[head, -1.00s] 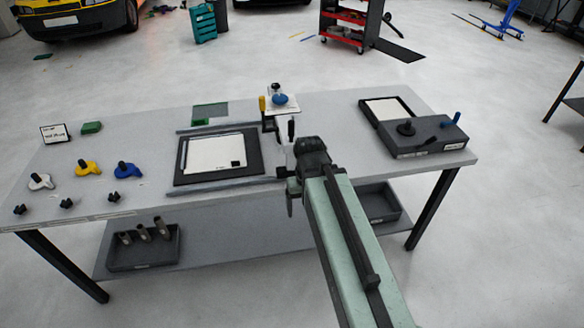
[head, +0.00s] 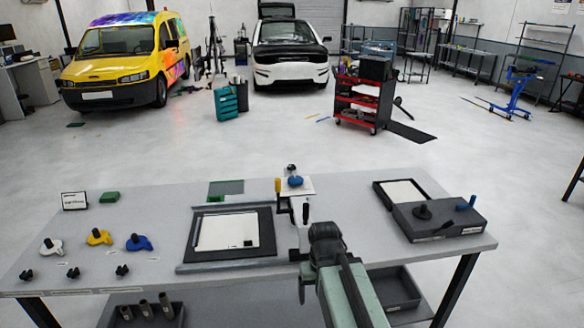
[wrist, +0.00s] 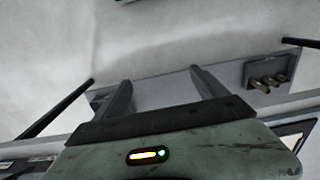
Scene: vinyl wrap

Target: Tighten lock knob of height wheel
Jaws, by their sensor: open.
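A small upright fixture stands at the back middle of the table, with a blue round wheel-like part (head: 295,181), a small dark knob (head: 291,169) above it and a yellow handle (head: 278,186) to its left. I cannot tell which part is the lock knob. My gripper (wrist: 160,76) is open and empty in the wrist view, its fingers apart over the lower shelf and floor. In the head view my arm's end is at the table's front edge, in front of the fixture and apart from the wheel.
The table (head: 340,190) holds a framed white sheet (head: 228,231) left of the fixture and a dark box (head: 440,220) with a blue peg at right. White, yellow and blue knobs (head: 138,243) stand at left. A bin with cylinders (wrist: 270,80) sits on the shelf.

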